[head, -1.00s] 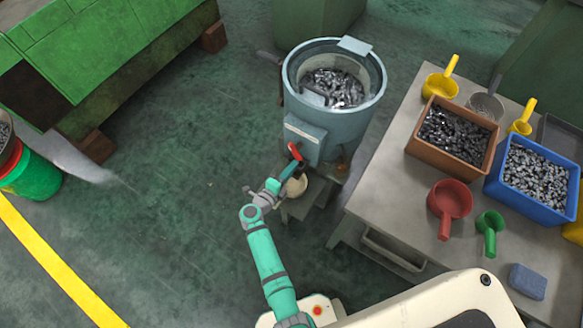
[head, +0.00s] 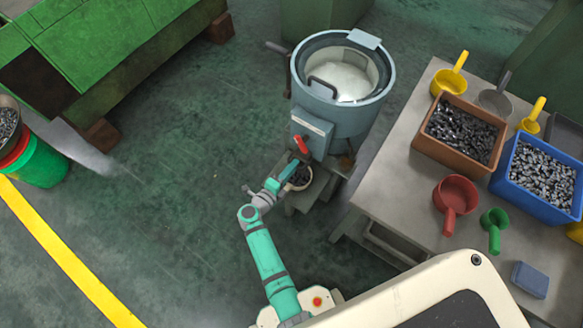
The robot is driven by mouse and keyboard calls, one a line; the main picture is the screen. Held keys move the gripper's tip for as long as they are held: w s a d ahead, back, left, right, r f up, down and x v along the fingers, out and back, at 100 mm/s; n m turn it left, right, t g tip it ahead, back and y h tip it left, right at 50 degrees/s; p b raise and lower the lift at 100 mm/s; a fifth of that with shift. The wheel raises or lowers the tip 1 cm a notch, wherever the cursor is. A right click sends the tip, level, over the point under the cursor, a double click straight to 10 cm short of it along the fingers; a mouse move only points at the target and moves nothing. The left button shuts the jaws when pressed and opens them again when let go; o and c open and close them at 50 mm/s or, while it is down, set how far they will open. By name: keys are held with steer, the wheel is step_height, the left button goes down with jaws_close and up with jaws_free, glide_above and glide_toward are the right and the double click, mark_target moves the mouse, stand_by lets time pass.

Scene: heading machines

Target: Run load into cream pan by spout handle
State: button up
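A blue-grey drum machine (head: 333,118) stands at the upper middle. Its open top shows a pale inside that looks nearly empty, with a dark hoop-shaped handle at its left side. The red spout handle (head: 301,145) sticks out from the drum's front. The cream pan (head: 305,186) sits below the spout on a low grey stand, with dark metal pieces in it. My gripper (head: 291,168) is just below the red handle and partly over the pan. It is too small to tell whether its fingers are open, shut or touching the handle.
A grey table (head: 392,185) at right holds a brown bin (head: 413,142) and blue bin (head: 535,205) of metal pieces, plus red (head: 455,192), green (head: 494,219) and yellow (head: 448,84) scoops. A green machine (head: 100,60) stands upper left. The floor at left is mostly clear.

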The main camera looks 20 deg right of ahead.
steer(key=v, duration=1.1)
steer(key=shift+d, duration=0.1)
steer(key=s+a+r+n+t+y, duration=0.2)
steer(key=s+a+r+n+y, duration=0.1)
steer(key=s+r+n, duration=0.4)
steer(key=s+a+r+n+t+y, duration=0.2)
steer(key=s+r+n+y, duration=0.3)
steer(key=s+r+n, duration=0.3)
steer(key=s+a+r+n+t+y, duration=0.2)
steer(key=s+a+r+n+y, duration=0.2)
steer(key=s+r+n, duration=0.3)
steer(key=s+n+y, duration=0.1)
steer(key=s+n, duration=0.2)
steer(key=n, duration=0.4)
steer(key=shift+s+a+r+t, duration=0.2)
steer(key=shift+a+r+t, duration=0.1)
steer(key=shift+t, duration=0.1)
